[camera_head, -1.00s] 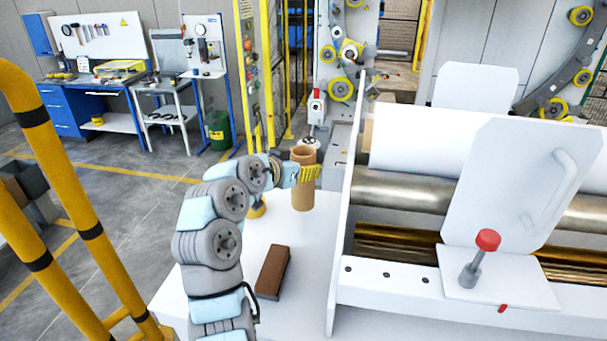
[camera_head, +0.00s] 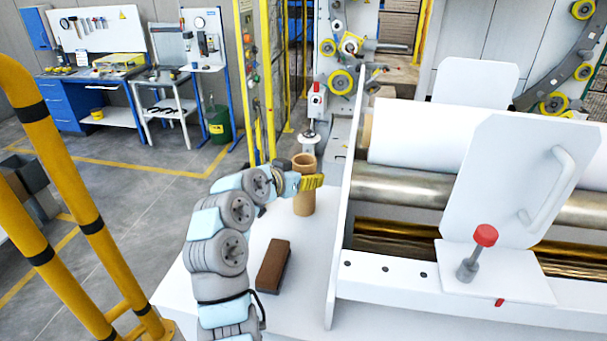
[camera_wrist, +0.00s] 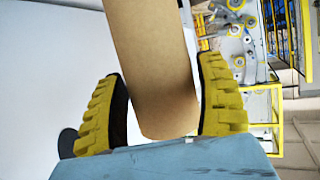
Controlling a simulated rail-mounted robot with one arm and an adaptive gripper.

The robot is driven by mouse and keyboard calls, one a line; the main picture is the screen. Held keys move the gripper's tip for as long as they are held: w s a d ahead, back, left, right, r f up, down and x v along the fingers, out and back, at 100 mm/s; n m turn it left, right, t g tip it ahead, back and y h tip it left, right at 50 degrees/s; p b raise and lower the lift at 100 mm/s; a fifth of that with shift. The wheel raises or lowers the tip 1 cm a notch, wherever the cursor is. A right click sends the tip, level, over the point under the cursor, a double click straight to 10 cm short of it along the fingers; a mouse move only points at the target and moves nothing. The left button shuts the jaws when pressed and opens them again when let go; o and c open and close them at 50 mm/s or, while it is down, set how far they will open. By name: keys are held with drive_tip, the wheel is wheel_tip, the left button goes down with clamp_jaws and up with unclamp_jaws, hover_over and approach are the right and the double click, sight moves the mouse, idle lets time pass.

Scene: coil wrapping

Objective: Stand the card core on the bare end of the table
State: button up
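The card core (camera_head: 304,199) is a plain brown open tube. It is upright over the far end of the white table (camera_head: 225,290), in the head view. Its foot is at or just above the table top; I cannot tell which. My gripper (camera_head: 312,182) reaches in from the left at the core's upper half. In the wrist view the core (camera_wrist: 155,65) lies between the two yellow ribbed fingers (camera_wrist: 163,105), close against both pads, so my gripper appears shut on it. The core's far side is hidden.
A dark brown block (camera_head: 273,265) lies on the table nearer to me. The wrapping machine's white side plate (camera_head: 345,200) rises just right of the core. The table top between block and core is bare.

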drive_tip(key=shift+r, duration=0.1)
drive_tip(key=shift+r, duration=0.15)
drive_tip(key=b+v, duration=0.2)
drive_tip(key=v, duration=1)
drive_tip(key=shift+b, duration=0.35)
